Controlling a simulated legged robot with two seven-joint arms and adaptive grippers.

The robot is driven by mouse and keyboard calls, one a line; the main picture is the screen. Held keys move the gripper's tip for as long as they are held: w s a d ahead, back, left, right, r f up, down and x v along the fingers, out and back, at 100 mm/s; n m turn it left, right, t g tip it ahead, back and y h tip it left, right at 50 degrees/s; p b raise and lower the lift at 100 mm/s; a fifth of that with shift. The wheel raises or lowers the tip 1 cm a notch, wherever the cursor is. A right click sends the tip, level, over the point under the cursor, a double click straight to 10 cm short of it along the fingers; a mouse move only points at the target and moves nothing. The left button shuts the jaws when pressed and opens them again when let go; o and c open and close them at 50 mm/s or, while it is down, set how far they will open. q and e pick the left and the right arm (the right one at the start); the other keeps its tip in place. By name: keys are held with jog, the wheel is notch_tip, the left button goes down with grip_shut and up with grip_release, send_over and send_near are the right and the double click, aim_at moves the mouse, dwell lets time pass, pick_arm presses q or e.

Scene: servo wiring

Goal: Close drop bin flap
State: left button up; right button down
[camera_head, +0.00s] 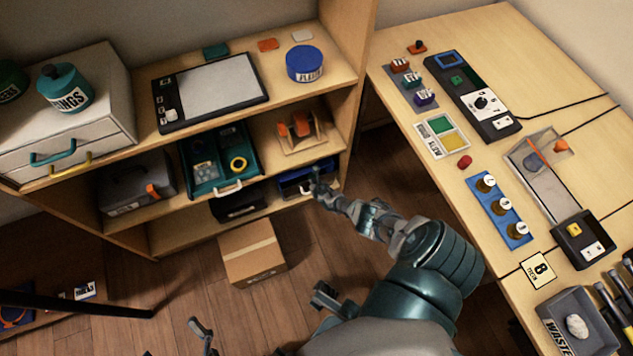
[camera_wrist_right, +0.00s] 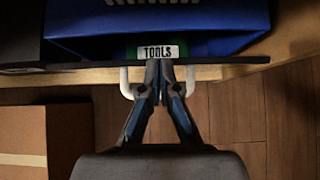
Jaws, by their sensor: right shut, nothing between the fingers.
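A blue bin (camera_head: 292,184) with a white bar handle sits at the right end of the lower shelf. In the right wrist view the blue bin (camera_wrist_right: 200,18) is at the top, with a dark front edge (camera_wrist_right: 230,66) and a white handle (camera_wrist_right: 124,84) below it. A white TOOLS label (camera_wrist_right: 158,52) shows just behind that edge. My right gripper (camera_head: 316,182) is shut and empty at the handle; its fingertips (camera_wrist_right: 160,66) overlap the front edge, contact unclear. My left gripper (camera_head: 260,308) is partly in view at the bottom, fingers apart.
A cardboard box (camera_head: 252,252) stands on the floor below the shelf. A teal drawer (camera_head: 222,165) is left of the blue bin, with a black bin (camera_head: 238,203) below it. A workbench (camera_head: 445,160) with several devices is right of my right arm. Floor between them is partly free.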

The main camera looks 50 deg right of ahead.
pick_arm(q)
jog(key=shift+w+r, duration=0.1)
jog(key=shift+w, duration=0.15)
pick_arm(e)
jog(key=shift+w+d+r, duration=0.15)
jog(key=shift+w+d, duration=0.25)
jog(key=shift+w, duration=0.4)
pick_arm(q)
jog(key=shift+d, duration=0.15)
pick_arm(e)
jog(key=shift+d, duration=0.1)
